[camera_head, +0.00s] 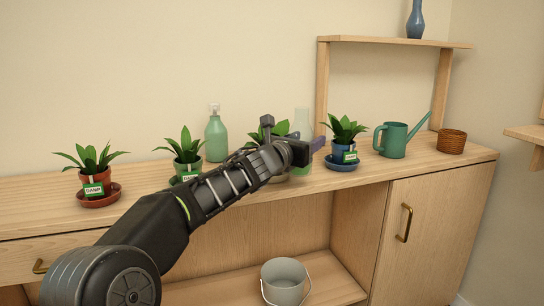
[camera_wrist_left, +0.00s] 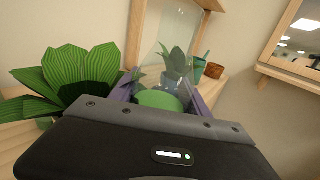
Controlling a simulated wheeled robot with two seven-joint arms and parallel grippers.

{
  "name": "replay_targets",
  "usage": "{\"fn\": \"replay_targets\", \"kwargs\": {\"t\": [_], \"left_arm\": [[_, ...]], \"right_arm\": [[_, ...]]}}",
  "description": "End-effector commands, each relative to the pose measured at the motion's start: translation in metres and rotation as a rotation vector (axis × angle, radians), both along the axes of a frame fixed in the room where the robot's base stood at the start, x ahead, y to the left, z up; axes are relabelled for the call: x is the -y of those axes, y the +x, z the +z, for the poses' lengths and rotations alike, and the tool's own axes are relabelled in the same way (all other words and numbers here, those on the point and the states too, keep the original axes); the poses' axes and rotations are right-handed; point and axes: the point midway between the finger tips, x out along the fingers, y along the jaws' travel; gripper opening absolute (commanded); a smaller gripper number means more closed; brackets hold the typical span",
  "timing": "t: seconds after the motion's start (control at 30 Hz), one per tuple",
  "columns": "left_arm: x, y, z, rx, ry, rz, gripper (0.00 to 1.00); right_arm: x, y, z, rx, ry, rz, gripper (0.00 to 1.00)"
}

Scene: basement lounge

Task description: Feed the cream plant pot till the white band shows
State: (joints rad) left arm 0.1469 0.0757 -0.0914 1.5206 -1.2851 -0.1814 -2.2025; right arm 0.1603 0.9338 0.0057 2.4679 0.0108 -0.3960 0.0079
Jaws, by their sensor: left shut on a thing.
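My left gripper (camera_head: 308,147) is shut on a clear bottle (camera_head: 303,120) with green in its lower part. The bottle also shows in the left wrist view (camera_wrist_left: 151,50), between the purple fingers, with the green (camera_wrist_left: 158,99) low inside. The leafy plant (camera_head: 272,132) of the middle pot stands just left of the bottle, behind my arm. Its leaves (camera_wrist_left: 85,75) are large at the left of the wrist view. Its pot is mostly hidden by my arm, so I cannot make out its colour or any white band. My right gripper is not in view.
A terracotta pot (camera_head: 96,184) and a green-potted plant (camera_head: 184,147) stand left, a blue pot (camera_head: 343,152) right. A green pump bottle (camera_head: 216,138) is behind. A bucket (camera_head: 284,282) sits below.

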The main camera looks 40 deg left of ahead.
Motion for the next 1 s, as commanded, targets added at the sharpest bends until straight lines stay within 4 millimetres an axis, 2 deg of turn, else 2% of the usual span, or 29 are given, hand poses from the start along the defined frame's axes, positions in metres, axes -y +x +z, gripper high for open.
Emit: {"fn": "replay_targets", "kwargs": {"t": [0.47, 1.0], "left_arm": [[0.0, 0.0, 0.049, 0.0, -0.003, 0.0, 0.01], [0.0, 0.0, 0.05, 0.0, -0.004, -0.001, 0.01]], "right_arm": [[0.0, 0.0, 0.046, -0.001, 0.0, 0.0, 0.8], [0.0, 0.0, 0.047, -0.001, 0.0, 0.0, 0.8]]}}
